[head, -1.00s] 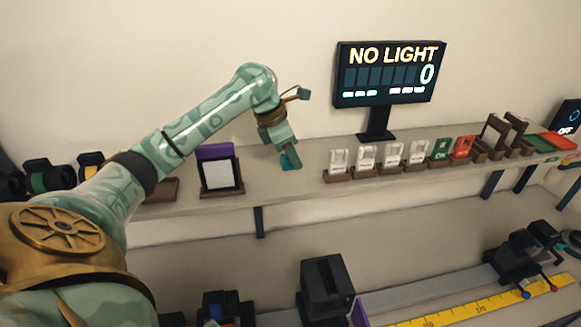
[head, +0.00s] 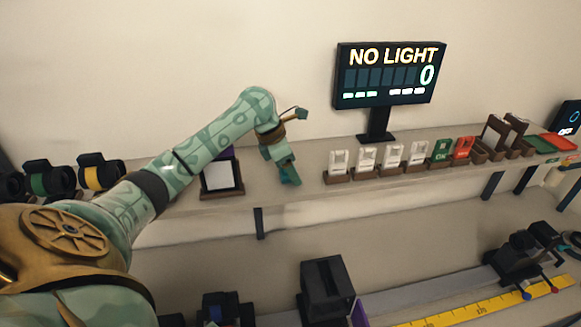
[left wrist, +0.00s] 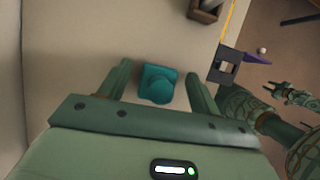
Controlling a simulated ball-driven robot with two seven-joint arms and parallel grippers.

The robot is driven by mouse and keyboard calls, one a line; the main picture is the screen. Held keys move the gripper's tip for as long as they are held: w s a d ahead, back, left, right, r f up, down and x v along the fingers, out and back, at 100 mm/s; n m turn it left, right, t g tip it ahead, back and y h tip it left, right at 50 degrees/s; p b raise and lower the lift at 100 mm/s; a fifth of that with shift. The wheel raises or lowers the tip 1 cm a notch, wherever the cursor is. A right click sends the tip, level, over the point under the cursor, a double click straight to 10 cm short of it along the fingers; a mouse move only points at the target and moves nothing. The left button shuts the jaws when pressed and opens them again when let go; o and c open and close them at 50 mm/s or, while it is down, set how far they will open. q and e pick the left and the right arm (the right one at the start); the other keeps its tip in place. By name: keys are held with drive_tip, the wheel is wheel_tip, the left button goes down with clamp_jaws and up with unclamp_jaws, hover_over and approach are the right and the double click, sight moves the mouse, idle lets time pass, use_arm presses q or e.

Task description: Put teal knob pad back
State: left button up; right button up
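The teal knob pad (left wrist: 158,84) shows in the left wrist view, with its round knob toward the camera. It lies between the two fingers of my left gripper (left wrist: 158,82), with a gap on each side. The fingers are open. In the head view my left gripper (head: 288,178) points down at the pale shelf (head: 240,210). A teal patch shows at its lower end, and I cannot tell pad from fingertips there. My right gripper (left wrist: 280,92) seems to show small at the right of the left wrist view, too small to judge.
A framed white panel (head: 221,176) stands left of the gripper, partly behind my arm. To the right are small white cards (head: 339,160) in brown holders and a monitor (head: 388,75) reading NO LIGHT. A black block (head: 326,285) stands lower down. The shelf just around the gripper is clear.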

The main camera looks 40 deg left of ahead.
use_arm(q)
drive_tip(key=v, duration=1.2)
drive_tip(key=shift+p, duration=0.35)
drive_tip(key=shift+r, duration=0.1)
